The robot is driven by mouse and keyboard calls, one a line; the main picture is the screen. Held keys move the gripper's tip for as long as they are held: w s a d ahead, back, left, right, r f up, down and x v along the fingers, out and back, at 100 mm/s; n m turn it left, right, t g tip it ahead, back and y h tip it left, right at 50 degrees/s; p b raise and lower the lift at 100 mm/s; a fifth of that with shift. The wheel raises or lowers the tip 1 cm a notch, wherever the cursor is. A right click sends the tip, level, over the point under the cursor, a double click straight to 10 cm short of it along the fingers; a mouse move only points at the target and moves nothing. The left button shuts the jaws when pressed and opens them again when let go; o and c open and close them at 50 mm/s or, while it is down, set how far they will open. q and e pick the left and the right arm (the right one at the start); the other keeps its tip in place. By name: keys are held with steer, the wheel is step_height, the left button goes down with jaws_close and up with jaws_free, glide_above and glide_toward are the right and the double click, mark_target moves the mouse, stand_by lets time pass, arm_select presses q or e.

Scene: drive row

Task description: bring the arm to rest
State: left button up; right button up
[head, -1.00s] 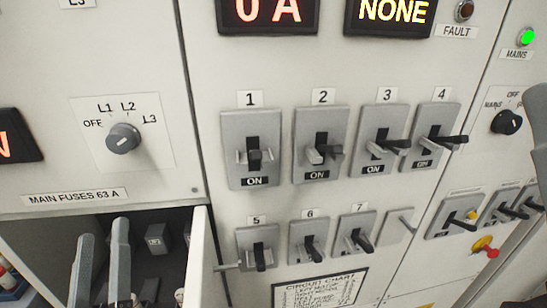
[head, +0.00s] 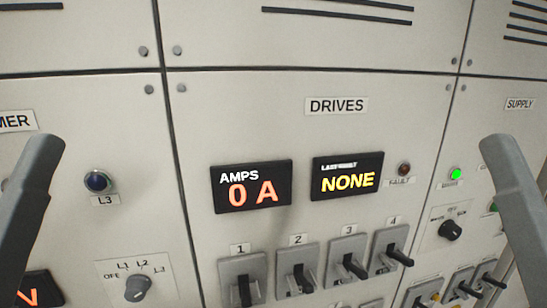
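A dark grey finger-like part of my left gripper (head: 32,190) stands at the left edge of the head view, in front of the cabinet panel. A matching grey part of my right gripper (head: 518,200) stands at the right edge. Only one such part shows on each side, so I cannot tell how far either gripper is open. I see nothing held at either visible end. Both appear clear of the switches.
The cabinet front has an AMPS display (head: 252,186) reading 0 A and a display reading NONE (head: 347,175). Several numbered switches (head: 243,282) project below them. A selector knob (head: 138,288) is at lower left, another knob (head: 450,230) at right. A green lamp (head: 456,174) is lit.

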arm_select(q)
step_height(320, 180, up, 17)
steer(key=p, duration=1.3)
arm_select(e)
step_height(320, 180, up, 17)
arm_select(q)
step_height(320, 180, down, 43)
steer(key=b, duration=4.3)
arm_select(e)
step_height(320, 180, down, 43)
arm_select(q)
step_height(320, 180, up, 43)
steer(key=p, duration=4.3)
steer(key=shift+r, duration=0.2)
arm_select(e)
step_height(320, 180, up, 43)
steer(key=shift+r, duration=0.2)
